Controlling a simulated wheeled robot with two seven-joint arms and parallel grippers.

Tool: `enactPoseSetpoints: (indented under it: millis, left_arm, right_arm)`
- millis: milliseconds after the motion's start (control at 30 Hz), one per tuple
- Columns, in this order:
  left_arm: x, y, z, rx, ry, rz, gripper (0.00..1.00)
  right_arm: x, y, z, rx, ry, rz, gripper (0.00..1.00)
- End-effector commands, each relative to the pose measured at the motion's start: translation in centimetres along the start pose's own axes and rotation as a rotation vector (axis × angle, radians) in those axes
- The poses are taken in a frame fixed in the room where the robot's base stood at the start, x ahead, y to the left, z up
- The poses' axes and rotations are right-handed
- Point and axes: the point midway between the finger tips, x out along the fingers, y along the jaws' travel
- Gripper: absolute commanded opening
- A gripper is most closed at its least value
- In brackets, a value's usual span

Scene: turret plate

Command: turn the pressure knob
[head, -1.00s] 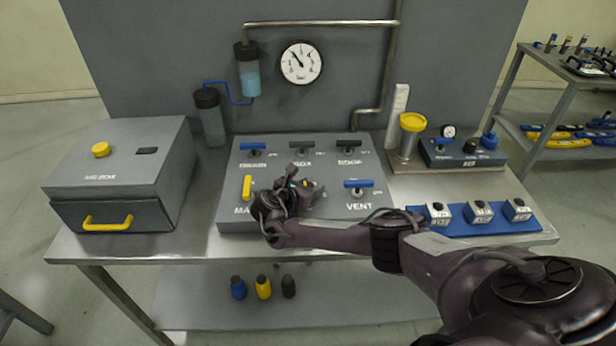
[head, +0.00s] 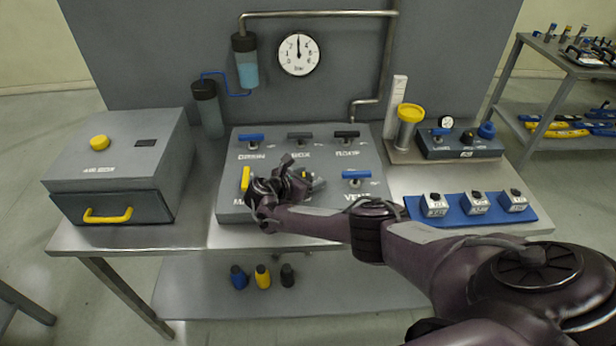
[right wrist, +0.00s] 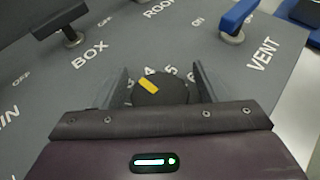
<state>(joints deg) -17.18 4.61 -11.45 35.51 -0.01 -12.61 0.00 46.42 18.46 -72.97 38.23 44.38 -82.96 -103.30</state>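The pressure knob (right wrist: 172,95) is a dark round knob with a yellow pointer mark (right wrist: 148,86), on the grey sloped panel (head: 228,205). In the right wrist view it sits between the two fingers of my right gripper (right wrist: 160,84), one close against each side. The yellow mark points up and left, near the printed 4. In the head view my right gripper (head: 303,183) covers most of the knob. The round gauge (head: 299,54) on the back wall has its needle about straight up. My left gripper is not in view.
Blue, grey and black valve handles stand around the knob, including the blue VENT handle (head: 356,175) to its right. A yellow handle (head: 245,178) is close to its left. A grey box (head: 118,165) stands at the left of the bench.

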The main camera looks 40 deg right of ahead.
Motion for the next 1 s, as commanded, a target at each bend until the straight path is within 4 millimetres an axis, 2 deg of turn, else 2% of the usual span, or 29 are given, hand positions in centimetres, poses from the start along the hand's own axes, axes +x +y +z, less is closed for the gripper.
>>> enactPoseSetpoints:
  millis: [333,700,833,1000]
  left_arm:
    - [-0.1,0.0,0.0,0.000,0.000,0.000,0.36]
    - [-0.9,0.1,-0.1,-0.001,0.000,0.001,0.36]
    - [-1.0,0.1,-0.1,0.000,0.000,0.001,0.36]
    - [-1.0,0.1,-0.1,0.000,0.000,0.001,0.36]
  right_arm:
    - [-0.4,0.1,0.1,0.000,0.000,0.003,0.68]
    - [-6.1,0.2,0.2,0.000,0.000,0.005,0.68]
    - [-7.3,0.1,0.1,0.001,0.000,0.002,0.68]
    - [-7.8,0.0,0.0,0.000,-0.001,0.001,0.68]
